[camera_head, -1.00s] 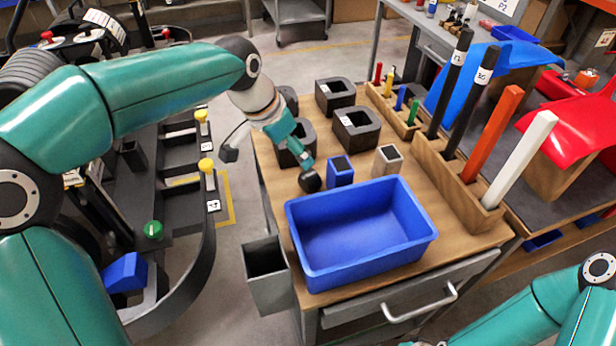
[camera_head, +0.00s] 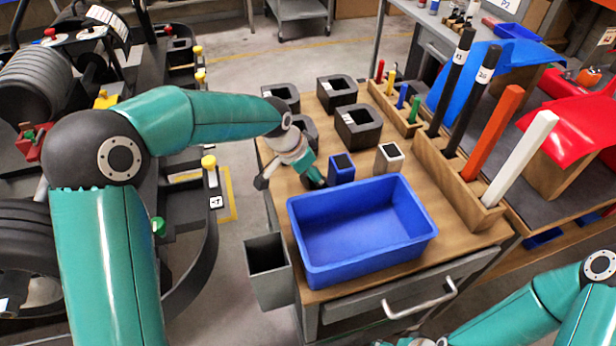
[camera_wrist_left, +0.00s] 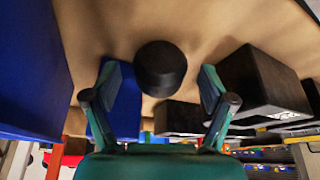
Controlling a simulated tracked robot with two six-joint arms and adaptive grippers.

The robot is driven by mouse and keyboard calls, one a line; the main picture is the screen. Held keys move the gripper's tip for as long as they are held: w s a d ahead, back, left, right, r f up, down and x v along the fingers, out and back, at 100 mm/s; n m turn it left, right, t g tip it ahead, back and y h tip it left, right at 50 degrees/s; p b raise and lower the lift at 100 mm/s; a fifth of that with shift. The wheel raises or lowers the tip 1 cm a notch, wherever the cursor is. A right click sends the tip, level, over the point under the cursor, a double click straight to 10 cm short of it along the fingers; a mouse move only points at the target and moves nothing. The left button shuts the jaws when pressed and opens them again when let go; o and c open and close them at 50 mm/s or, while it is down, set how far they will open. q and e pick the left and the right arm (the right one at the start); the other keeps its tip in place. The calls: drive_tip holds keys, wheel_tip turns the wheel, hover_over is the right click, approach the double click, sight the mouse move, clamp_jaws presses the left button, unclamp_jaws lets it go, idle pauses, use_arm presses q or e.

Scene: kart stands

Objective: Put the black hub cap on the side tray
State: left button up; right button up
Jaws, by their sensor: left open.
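A black round cap (camera_wrist_left: 160,68), which looks like the hub cap, sits on the wooden bench top in the left wrist view. It lies between the spread fingers of my left gripper (camera_wrist_left: 158,84), with gaps on both sides. In the head view my left gripper (camera_head: 312,178) is low over the bench, beside the small blue block, and mostly hides the cap. My right gripper (camera_head: 410,341) is only partly in view at the bottom edge, its fingers unclear. I cannot tell which container is the side tray; a grey open box (camera_head: 270,288) hangs at the bench's left side.
A large blue bin (camera_head: 327,275) stands at the bench front. A small blue block (camera_head: 342,170), a grey block (camera_head: 389,160) and several black boxes (camera_head: 358,128) stand close behind. A wooden rack (camera_head: 440,165) with tall bars is at right. A kart (camera_head: 195,262) is at left.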

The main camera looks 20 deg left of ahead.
use_arm(q)
drive_tip(key=shift+c, duration=0.3)
drive_tip(key=c, duration=1.1)
drive_tip(key=shift+o, duration=0.2)
drive_tip(key=shift+r, duration=0.1)
